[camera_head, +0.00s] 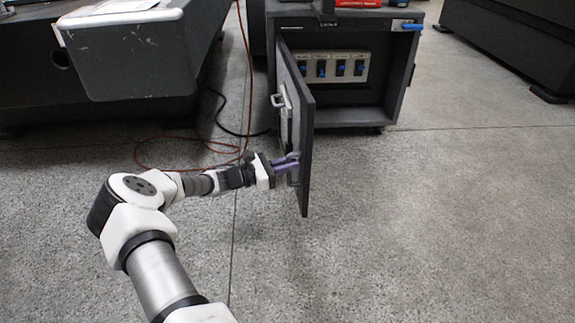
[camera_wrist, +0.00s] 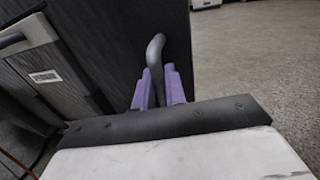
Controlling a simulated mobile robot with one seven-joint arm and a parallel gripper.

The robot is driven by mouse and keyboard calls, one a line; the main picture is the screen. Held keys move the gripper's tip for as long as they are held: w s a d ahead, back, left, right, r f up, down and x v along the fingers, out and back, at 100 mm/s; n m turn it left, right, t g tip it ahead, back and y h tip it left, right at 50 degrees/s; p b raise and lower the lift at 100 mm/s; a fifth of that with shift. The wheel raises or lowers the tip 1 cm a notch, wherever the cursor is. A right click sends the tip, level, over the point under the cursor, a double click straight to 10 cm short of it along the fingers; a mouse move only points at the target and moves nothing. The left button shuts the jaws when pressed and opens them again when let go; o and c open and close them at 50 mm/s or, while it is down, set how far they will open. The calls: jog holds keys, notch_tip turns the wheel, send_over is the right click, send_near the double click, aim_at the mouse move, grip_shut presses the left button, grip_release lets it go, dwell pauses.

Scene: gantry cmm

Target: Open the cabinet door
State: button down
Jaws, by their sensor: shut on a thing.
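The grey cabinet (camera_head: 350,112) stands at the top middle of the head view. Its door (camera_head: 307,155) is swung open on the left-hand hinge and points toward the camera, so the inside shows. My gripper (camera_head: 292,164) is at the door's outer face near its free edge. In the wrist view, the two purple fingers of my gripper (camera_wrist: 160,88) are shut on the grey bar handle (camera_wrist: 155,50) of the door (camera_wrist: 115,50). The lower part of the handle is hidden between the fingers.
A panel with blue switches (camera_head: 335,67) is inside the cabinet. An orange cable (camera_head: 190,148) and a black cable lie on the floor left of the door. A large dark machine (camera_head: 130,55) stands at the left. The floor at the right is clear.

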jog(key=shift+w+a+r, duration=0.1)
jog(key=shift+w+a, duration=0.05)
jog(key=shift+w, duration=0.05)
jog(key=c, duration=1.8)
grip_release()
jog(key=shift+s, duration=0.1)
jog(key=p+v, duration=0.4)
jog(key=v, duration=0.9)
jog(key=shift+s+a, duration=0.2)
jog(key=shift+a, duration=0.15)
